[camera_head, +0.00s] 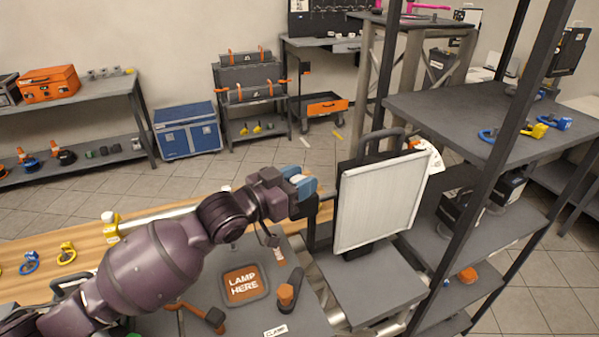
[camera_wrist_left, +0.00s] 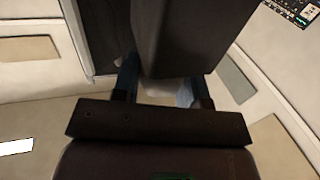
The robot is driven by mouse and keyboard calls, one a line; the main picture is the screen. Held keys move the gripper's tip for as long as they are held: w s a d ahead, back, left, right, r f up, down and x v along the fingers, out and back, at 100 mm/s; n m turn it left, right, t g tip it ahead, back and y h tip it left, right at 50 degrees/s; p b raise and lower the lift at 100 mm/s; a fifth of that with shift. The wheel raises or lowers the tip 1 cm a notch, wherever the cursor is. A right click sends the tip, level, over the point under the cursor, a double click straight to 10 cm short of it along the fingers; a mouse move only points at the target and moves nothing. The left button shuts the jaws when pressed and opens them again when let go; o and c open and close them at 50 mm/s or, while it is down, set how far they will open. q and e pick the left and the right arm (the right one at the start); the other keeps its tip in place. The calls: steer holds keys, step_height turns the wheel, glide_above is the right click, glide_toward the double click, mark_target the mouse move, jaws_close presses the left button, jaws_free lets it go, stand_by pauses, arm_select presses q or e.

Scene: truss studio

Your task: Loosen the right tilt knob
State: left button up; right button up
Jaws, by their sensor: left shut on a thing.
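The lamp is a flat panel (camera_head: 380,203) with a pale ribbed face and dark frame, upright on a grey surface. My left gripper (camera_head: 304,186), with blue fingertips, reaches the dark bracket (camera_head: 318,222) at the panel's left side in the picture. It is shut on a tilt knob there, mostly hidden by the fingers. In the left wrist view the two blue fingers (camera_wrist_left: 158,90) stand either side of a pale part, below a large dark block (camera_wrist_left: 190,35). My right gripper is not in view.
A dark shelf rack (camera_head: 470,118) stands close right of the lamp. A grey bench holds an orange "LAMP HERE" pad (camera_head: 242,284), an orange-and-black clamp (camera_head: 287,292) and other tools. Yellow and blue rings lie on the wooden top at left. Open tiled floor (camera_head: 200,178) lies behind.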

arm_select(q)
steer(key=shift+n+t+y, duration=0.5)
steer(key=shift+t, duration=0.1)
steer(key=shift+n+t+y, duration=1.9)
steer(key=shift+n+y, duration=0.3)
steer(key=shift+y, duration=0.6)
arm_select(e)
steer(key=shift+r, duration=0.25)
arm_select(q)
steer(key=shift+r+y, duration=0.1)
steer(key=shift+y, duration=0.2)
steer(key=o, duration=0.9)
steer(key=shift+c, duration=0.2)
steer(key=shift+s+a, duration=0.1)
steer(key=shift+s, duration=0.15)
steer(key=b+v, duration=0.1)
steer(key=v, duration=0.9)
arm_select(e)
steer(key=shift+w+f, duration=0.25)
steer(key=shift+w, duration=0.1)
